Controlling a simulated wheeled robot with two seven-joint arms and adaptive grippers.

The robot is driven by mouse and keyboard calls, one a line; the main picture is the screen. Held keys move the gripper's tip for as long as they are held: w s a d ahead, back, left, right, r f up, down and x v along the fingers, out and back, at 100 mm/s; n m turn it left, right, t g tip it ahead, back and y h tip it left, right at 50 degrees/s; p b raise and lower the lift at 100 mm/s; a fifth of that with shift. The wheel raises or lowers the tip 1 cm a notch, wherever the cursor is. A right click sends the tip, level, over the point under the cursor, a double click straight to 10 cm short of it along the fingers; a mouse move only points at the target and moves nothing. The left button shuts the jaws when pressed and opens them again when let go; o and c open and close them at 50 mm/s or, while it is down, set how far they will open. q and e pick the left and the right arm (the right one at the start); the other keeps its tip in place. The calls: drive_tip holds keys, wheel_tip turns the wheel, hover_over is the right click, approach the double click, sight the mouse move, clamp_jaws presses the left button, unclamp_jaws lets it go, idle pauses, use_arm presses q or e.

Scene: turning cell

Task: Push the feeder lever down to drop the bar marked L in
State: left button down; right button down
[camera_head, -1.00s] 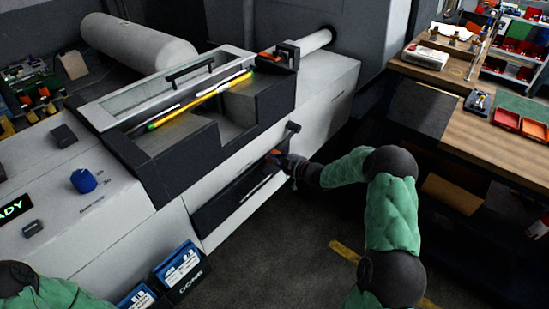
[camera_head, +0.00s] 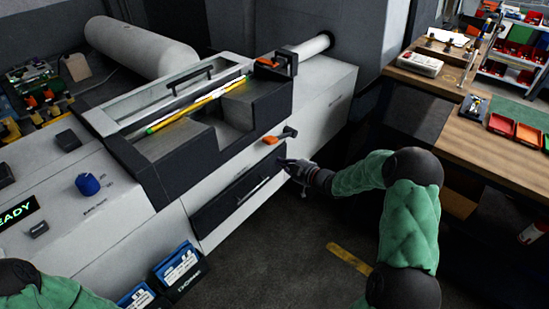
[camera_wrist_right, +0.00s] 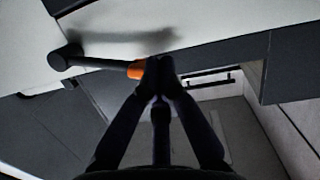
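The feeder lever (camera_head: 281,137) is a dark arm with an orange grip on the machine's front face. It lies close to level, its orange grip pointing left. In the right wrist view, the lever (camera_wrist_right: 105,65) runs sideways and its orange end is partly hidden by my fingertips. My right gripper (camera_head: 283,160) is just below the lever in the head view; its fingers meet at the tips (camera_wrist_right: 158,62) and hold nothing visible. A yellow bar with a green end (camera_head: 200,102) lies on the feeder top. I cannot read any L mark. My left gripper is out of view.
A dark drawer-like panel with a handle (camera_head: 235,192) is below the lever. Blue-labelled boxes (camera_head: 178,268) stand at the machine's foot. A wooden bench (camera_head: 480,140) with red bins is at the right. A screen (camera_head: 16,213) shows READY. The floor between is clear.

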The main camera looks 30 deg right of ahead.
drive_tip(key=shift+v, duration=1.35)
